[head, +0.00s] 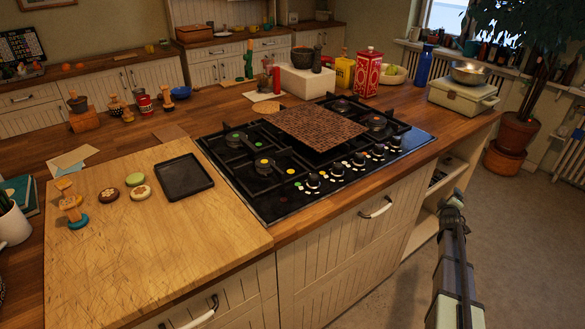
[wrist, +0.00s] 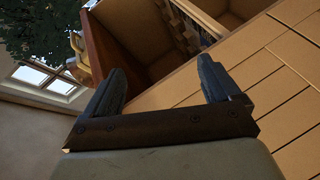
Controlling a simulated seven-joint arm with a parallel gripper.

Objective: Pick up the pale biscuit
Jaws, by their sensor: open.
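Several small round biscuits lie together on the wooden board at the left of the head view. The pale biscuit (head: 140,193) is cream with a brown centre mark. A dark brown biscuit (head: 108,194) lies to its left, and a green biscuit (head: 135,179) just behind it. My gripper (wrist: 160,72) is open and empty in the wrist view, facing the cabinet side and shelves. In the head view my arm stands at the lower right, in front of the counter, far from the biscuits. No biscuit shows in the wrist view.
A black square tray (head: 184,177) lies right of the biscuits. A stacked wooden figure (head: 71,203) stands left of them. The gas hob (head: 290,175), with a brown mat (head: 316,129) on it, lies between my arm and the board (head: 160,250). The board's front is clear.

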